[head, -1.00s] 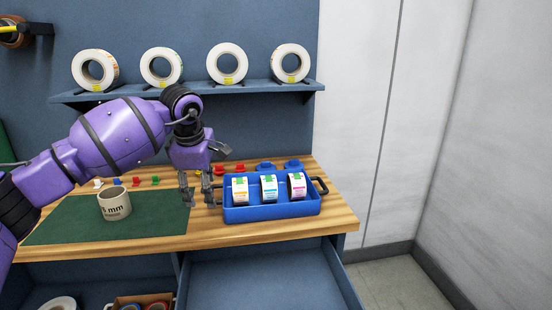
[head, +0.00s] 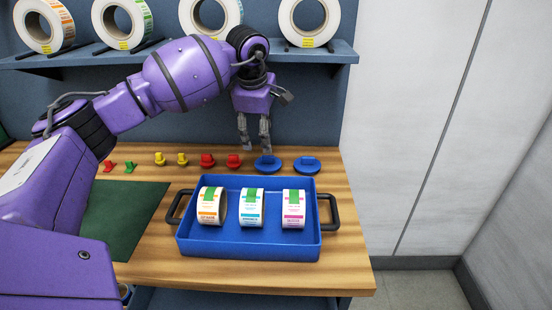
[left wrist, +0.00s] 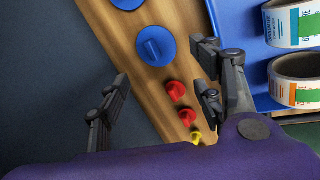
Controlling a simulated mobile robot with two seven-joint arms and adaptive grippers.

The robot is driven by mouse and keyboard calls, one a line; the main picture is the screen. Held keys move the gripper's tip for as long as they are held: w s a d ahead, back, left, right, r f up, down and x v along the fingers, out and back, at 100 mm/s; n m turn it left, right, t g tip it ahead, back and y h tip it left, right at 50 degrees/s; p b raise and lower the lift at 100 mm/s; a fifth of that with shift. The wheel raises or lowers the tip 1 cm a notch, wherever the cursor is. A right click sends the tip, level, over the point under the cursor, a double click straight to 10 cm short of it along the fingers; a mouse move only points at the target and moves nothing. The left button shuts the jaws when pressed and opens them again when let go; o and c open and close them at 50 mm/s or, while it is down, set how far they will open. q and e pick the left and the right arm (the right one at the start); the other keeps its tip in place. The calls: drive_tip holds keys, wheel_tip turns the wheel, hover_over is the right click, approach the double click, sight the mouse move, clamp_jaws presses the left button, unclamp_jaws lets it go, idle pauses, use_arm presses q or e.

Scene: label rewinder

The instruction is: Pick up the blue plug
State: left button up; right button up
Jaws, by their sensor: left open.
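Two round blue plugs with raised grips lie on the wooden bench behind the tray: the left blue plug (head: 267,164) and the right blue plug (head: 307,165). My left gripper (head: 254,148) points down, open and empty, just above and slightly left of the left blue plug. In the left wrist view, the left blue plug (left wrist: 155,46) lies ahead between the two spread fingers (left wrist: 163,75), and the right blue plug (left wrist: 127,3) is cut by the top edge. I see no contact with either plug. My right gripper is not in view.
A blue tray (head: 249,249) with black handles holds three label rolls in front of the plugs. Red plugs (head: 207,160), yellow plugs (head: 160,159) and green plugs continue the row leftward. A shelf (head: 330,55) with large rolls hangs behind my arm. A green mat (head: 140,205) lies at left.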

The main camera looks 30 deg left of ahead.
use_arm(q)
approach(267, 165)
drive_tip(key=shift+f, duration=0.4)
drive_tip(key=x, duration=0.6)
drive_tip(key=shift+w+f, duration=0.15)
drive_tip(key=shift+f, duration=0.1)
drive_tip(key=c, duration=1.1)
drive_tip(key=shift+c, duration=0.2)
drive_tip(key=shift+r, duration=0.1)
drive_tip(key=shift+d+r, duration=0.35)
drive_tip(key=w+d+r, duration=0.2)
drive_tip(key=d+r, duration=0.5)
drive_tip(key=d, duration=0.6)
drive_tip(key=shift+b, duration=0.35)
